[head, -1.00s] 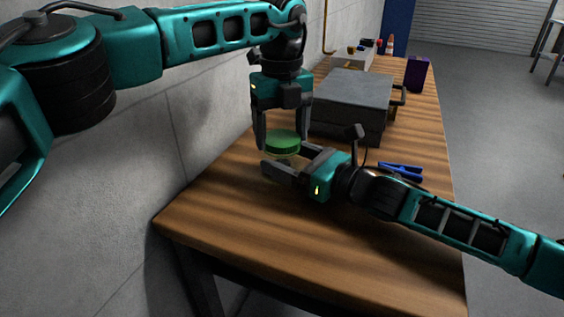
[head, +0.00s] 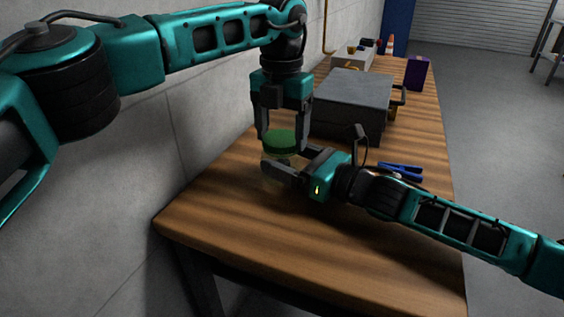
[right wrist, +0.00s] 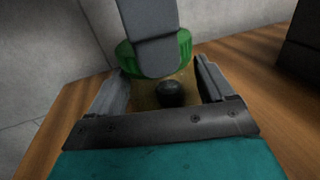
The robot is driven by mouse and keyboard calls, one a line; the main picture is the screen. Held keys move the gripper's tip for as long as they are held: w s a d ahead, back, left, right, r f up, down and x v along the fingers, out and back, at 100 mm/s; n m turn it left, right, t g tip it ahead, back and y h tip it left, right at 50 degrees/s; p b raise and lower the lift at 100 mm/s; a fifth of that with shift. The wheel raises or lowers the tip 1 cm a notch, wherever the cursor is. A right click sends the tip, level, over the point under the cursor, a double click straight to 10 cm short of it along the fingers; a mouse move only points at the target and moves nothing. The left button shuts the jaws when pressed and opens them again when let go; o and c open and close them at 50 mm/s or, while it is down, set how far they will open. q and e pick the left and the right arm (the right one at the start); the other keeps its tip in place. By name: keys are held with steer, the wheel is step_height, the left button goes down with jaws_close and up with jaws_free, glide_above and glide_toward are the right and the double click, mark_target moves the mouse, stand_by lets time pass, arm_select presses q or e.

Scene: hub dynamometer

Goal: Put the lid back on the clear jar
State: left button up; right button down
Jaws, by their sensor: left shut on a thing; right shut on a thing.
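The round green lid (head: 279,142) is held level in my left gripper (head: 283,138), which points down with a finger on each side of it. The clear jar (head: 283,158) is directly below the lid and is hard to see. My right gripper (head: 288,161) is shut around the jar from the right. In the right wrist view the jar (right wrist: 147,93) is between my right fingers, with a dark round thing (right wrist: 172,93) showing in it. The lid (right wrist: 184,48) is there too, partly hidden by a left finger. I cannot tell whether the lid is fully seated.
A large grey box (head: 349,105) with a handle stands behind the grippers. Blue-handled pliers (head: 401,171) lie to the right, near my right arm. A purple box (head: 416,73) and smaller items are farther back. The front of the wooden bench (head: 300,235) is clear.

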arm_select(q)
steer(key=m, duration=0.4)
steer(key=shift+m, duration=0.4)
steer(key=o, duration=1.2)
steer(key=shift+c, duration=0.2)
steer(key=shift+r, duration=2.25)
steer(key=shift+c, duration=0.3)
step_height(320, 180, up, 4)
steer(key=n, duration=0.5)
steer(key=shift+f+n, duration=0.25)
steer(key=shift+n, duration=0.15)
steer(key=shift+f, duration=0.1)
